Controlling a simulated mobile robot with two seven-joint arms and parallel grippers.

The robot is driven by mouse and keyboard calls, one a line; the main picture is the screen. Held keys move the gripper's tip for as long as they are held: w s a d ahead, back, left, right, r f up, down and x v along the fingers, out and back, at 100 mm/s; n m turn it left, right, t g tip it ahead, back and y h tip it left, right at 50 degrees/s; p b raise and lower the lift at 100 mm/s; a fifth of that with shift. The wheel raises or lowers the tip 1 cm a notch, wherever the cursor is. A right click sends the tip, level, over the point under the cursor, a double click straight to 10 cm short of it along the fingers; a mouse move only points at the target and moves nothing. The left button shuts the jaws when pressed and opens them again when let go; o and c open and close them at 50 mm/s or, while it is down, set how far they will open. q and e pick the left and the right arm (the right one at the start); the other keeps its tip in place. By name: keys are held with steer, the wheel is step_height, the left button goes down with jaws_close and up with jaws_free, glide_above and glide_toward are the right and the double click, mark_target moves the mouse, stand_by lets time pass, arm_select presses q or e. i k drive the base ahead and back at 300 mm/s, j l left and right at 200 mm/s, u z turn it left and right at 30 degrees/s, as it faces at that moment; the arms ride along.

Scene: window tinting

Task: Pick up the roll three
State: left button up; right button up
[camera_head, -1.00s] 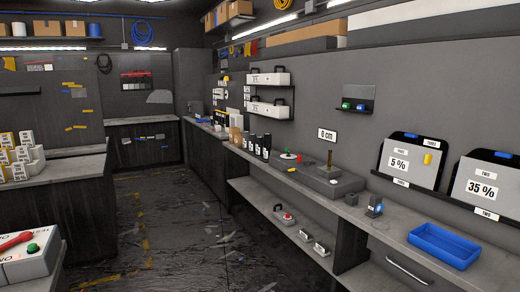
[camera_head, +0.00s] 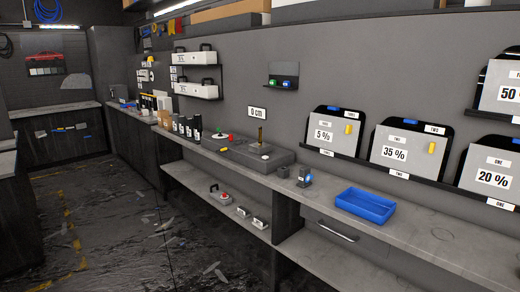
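No thing is clearly readable as roll three. Several dark upright cylinders with pale labels (camera_head: 188,127) stand in a row on the long workbench (camera_head: 232,160), left of the grey block. Their labels are too small to read, and I cannot tell whether they are rolls. Panels marked 5 % (camera_head: 326,136), 35 % (camera_head: 395,156) and 20 % (camera_head: 495,177) stand on the wall ledge; the 5 % and 35 % panels have a small yellow item on them. Neither of my grippers is in view.
A blue tray (camera_head: 366,206) sits on the bench front, right of a small dark device (camera_head: 305,179). A grey block (camera_head: 258,153) with an upright brown piece is further left. A lower shelf (camera_head: 190,185) holds small items. The floor (camera_head: 130,240) at left is open but littered with scraps.

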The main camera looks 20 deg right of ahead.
mark_target(190, 122)
steer(key=i+u, duration=0.2)
steer(key=i, duration=0.35)
steer(key=i+j+u, duration=0.15)
steer(key=i, duration=1.5)
steer(key=i+z, duration=0.2)
steer(key=i, duration=0.3)
steer(key=i+j+z, duration=0.15)
steer(key=i, duration=0.35)
steer(key=i+j+z, duration=0.2)
steer(key=i, duration=0.3)
steer(key=i+j+z, duration=0.15)
steer(key=i+z, duration=0.2)
steer(key=i+j+z, duration=0.2)
steer(key=z, duration=0.15)
steer(key=i+j+z, duration=0.35)
steer(key=k+l, duration=0.05)
steer(key=k, duration=0.05)
